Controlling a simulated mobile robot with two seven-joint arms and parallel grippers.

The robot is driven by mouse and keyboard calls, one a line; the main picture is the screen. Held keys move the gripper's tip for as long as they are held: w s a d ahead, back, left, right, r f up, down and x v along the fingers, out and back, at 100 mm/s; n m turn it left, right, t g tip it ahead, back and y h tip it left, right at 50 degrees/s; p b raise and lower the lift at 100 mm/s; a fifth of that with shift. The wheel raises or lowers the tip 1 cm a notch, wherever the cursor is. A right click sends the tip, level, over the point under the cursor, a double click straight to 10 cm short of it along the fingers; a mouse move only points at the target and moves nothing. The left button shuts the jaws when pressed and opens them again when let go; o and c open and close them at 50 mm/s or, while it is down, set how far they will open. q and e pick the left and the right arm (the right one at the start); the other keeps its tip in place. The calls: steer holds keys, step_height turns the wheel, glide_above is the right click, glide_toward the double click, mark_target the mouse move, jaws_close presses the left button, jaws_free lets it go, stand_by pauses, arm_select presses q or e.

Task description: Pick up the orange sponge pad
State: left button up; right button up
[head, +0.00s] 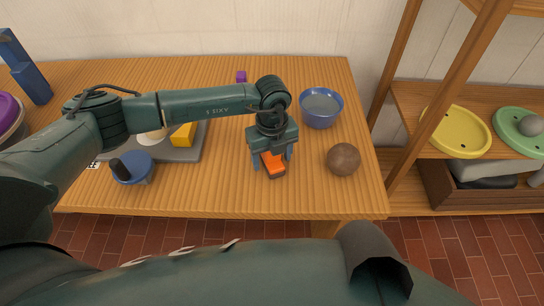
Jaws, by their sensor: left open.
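The orange sponge pad (272,162) lies on the wooden table, with a dark lower part showing at its front edge. My left gripper (272,160) points down right over it. Its blue fingers stand open on either side of the pad. The gripper body hides the far part of the pad, and I cannot tell whether the fingers touch it. My right gripper is not in view.
A brown ball (343,159) sits close to the right, and a blue bowl (321,107) stands behind it. A blue round object (132,168) and a grey tray (187,153) with a yellow block (182,135) are to the left. The front table strip is clear.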

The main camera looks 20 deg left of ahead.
arm_select(q)
steer(key=c, duration=1.2)
